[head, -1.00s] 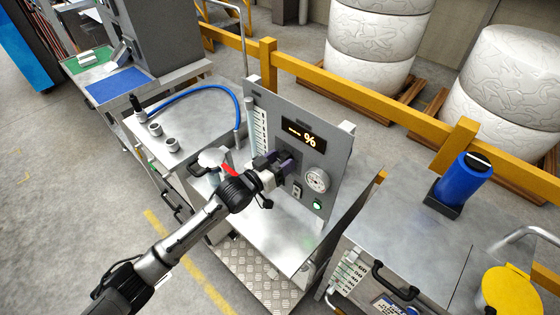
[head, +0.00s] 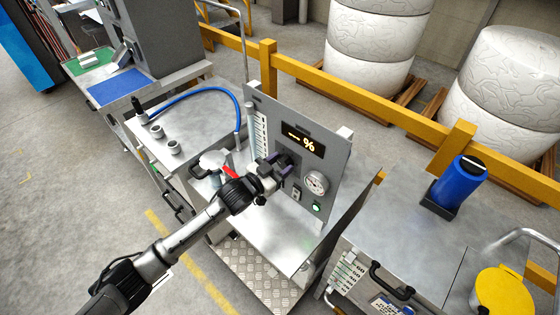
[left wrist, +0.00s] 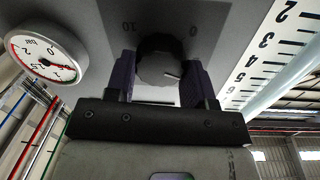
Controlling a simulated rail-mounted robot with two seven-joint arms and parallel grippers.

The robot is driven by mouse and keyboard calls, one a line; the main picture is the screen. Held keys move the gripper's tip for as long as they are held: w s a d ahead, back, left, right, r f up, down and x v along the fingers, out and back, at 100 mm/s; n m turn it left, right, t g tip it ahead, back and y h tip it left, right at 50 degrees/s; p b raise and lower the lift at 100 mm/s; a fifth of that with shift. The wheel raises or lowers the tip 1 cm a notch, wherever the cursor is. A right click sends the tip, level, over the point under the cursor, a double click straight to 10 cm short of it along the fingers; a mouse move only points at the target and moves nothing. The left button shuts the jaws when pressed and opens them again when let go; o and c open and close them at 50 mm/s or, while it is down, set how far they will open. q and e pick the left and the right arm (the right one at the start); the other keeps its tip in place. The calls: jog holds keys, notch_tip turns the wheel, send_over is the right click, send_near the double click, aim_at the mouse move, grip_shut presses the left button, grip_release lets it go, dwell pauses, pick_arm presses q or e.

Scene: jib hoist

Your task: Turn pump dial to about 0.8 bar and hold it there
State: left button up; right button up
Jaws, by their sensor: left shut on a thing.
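The pump dial is a round dark grey knob (left wrist: 158,62) with a pale pointer mark, on a dark scale plate on the panel. My left gripper (head: 280,168) has one dark purple finger on each side of the dial and is shut on it. In the head view the gripper and wrist largely cover the dial. A round white pressure gauge (head: 315,183) marked in bar sits to the right of the dial on the panel. It also shows large in the left wrist view (left wrist: 47,56), tilted; its exact reading is hard to tell. My right gripper is out of view.
The upright grey panel (head: 332,155) carries a "– – %" display (head: 301,139), a green lit button (head: 317,207) and a numbered scale (left wrist: 270,62). A blue hose (head: 195,90) curves over the bench behind. A metal cart with a blue cylinder (head: 462,182) stands to the right.

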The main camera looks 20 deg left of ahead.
pick_arm(q)
jog(key=m+p, duration=0.1)
jog(key=m, duration=0.1)
jog(key=shift+r+m, duration=0.15)
jog(key=shift+m, duration=0.25)
jog(key=m+p, duration=0.1)
jog(key=m, duration=0.2)
jog(key=shift+d+p, duration=0.1)
jog(key=shift+p, duration=0.3)
jog(key=shift+m+y+p, duration=0.3)
jog(key=shift+m+y, duration=0.1)
jog(key=shift+m, duration=0.6)
jog(key=shift+f+m, duration=0.2)
jog(key=shift+m, duration=0.2)
jog(key=o, duration=0.9)
jog(key=shift+s, duration=0.1)
